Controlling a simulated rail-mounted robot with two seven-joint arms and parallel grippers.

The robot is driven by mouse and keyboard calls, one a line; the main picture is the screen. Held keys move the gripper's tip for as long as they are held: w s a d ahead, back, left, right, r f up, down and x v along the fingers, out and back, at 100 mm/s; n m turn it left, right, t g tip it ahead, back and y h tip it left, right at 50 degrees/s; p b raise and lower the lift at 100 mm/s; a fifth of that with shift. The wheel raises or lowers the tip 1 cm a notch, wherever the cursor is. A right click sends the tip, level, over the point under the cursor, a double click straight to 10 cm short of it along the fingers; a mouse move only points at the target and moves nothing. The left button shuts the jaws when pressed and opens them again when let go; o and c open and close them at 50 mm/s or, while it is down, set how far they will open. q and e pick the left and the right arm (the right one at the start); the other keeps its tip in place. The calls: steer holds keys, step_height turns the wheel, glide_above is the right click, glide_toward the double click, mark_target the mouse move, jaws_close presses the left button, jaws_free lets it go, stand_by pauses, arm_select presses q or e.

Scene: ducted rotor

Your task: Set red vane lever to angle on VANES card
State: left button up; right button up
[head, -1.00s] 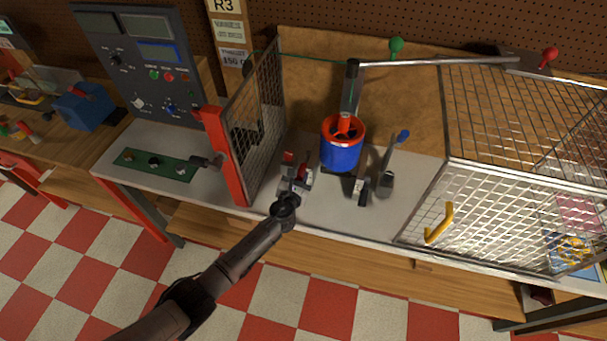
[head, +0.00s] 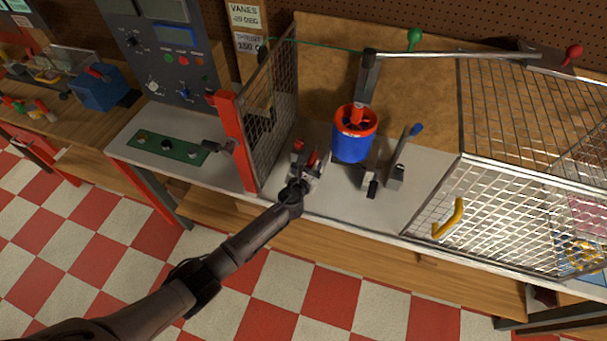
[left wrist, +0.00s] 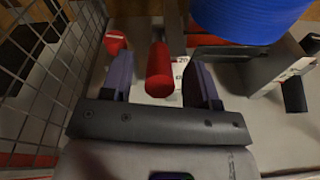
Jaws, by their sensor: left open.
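The VANES card (head: 246,16) on the back board reads -20 DEG. My left gripper (head: 306,168) is open at the red vane lever (head: 313,158), left of the ducted rotor (head: 353,134). In the left wrist view, the red lever grip (left wrist: 160,70) stands between the two open fingers of my left gripper (left wrist: 160,82), with gaps at both sides. A pale scale plate with a 20 mark (left wrist: 181,72) shows partly behind the grip. The lever's exact angle cannot be read. My right gripper is out of view.
A mesh screen with a red post (head: 236,140) stands close on the left. A smaller red piece (left wrist: 115,42) lies left of the grip. A blue-tipped lever (head: 404,155) stands right of the rotor. A wire cage (head: 500,215) fills the bench's right.

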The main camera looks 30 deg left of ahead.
arm_select(q)
steer(key=s+d+r+p, duration=0.1)
steer(key=s+d+p, duration=0.1)
steer(key=s, duration=1.1)
steer(key=shift+r, duration=0.35)
